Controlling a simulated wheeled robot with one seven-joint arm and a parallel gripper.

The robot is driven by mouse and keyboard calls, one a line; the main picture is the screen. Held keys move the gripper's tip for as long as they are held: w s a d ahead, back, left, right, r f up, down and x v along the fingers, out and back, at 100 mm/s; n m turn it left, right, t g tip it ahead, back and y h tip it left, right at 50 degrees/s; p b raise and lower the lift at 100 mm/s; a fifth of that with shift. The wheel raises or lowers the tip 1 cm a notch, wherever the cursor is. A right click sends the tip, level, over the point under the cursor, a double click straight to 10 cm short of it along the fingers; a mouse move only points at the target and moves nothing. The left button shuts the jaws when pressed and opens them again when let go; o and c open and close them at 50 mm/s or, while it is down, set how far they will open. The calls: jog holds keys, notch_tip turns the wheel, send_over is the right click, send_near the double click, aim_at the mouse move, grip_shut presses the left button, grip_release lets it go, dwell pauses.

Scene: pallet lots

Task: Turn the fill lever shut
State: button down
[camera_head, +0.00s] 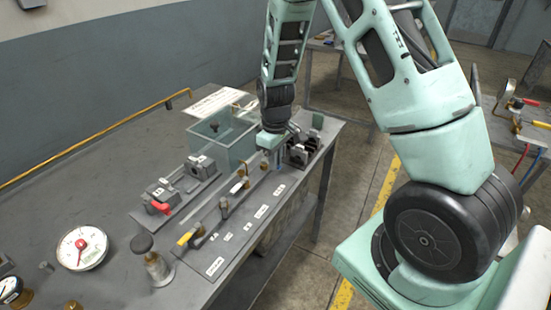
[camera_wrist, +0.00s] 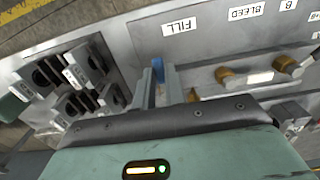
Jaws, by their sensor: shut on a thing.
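My gripper (camera_wrist: 157,92) is shut on the blue fill lever (camera_wrist: 158,70), just below the FILL label (camera_wrist: 180,28) in the wrist view. Only a small blue part of the lever shows between the fingers; the rest is hidden, so its exact angle cannot be told. In the head view my gripper (camera_head: 272,162) is low over the far right part of the grey panel plate (camera_head: 262,222), and the lever is mostly covered by the wrist.
Beside the lever stand brass valve fittings (camera_wrist: 230,74) with a white handle. Black clamp-like blocks (camera_wrist: 72,82) lie on the other side. A clear tank (camera_head: 215,140), a yellow-handled lever (camera_head: 186,239), a red-handled lever (camera_head: 160,208) and a dial gauge (camera_head: 82,247) share the bench.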

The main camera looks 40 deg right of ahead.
jog(key=shift+a, duration=0.1)
jog(key=m, duration=0.1)
jog(key=a+m+p, duration=0.1)
jog(key=m, duration=0.3)
jog(key=shift+s+a, duration=0.1)
jog(key=shift+a, duration=0.25)
jog(key=m, duration=0.2)
jog(key=a+m+p, duration=0.1)
jog(key=m+p, duration=0.1)
jog(key=m, duration=0.1)
jog(key=shift+w+a+r+m, duration=0.1)
jog(key=shift+w+a+m, duration=0.2)
jog(key=shift+w+a, duration=0.05)
jog(key=m+p, duration=0.1)
jog(key=w+a+m, duration=0.1)
jog(key=m, duration=0.1)
jog(key=shift+m+p, duration=0.3)
jog(key=shift+p, duration=0.05)
jog(key=shift+w+a+m+p, duration=0.15)
jog(key=shift+w+m+p, duration=0.2)
jog(key=shift+m, duration=0.55)
jog(key=shift+w+a+m+p, duration=0.15)
jog(key=shift+m+p, duration=0.25)
jog(key=shift+m, duration=0.5)
jog(key=c, duration=1.5)
grip_release()
jog(key=shift+o, duration=0.2)
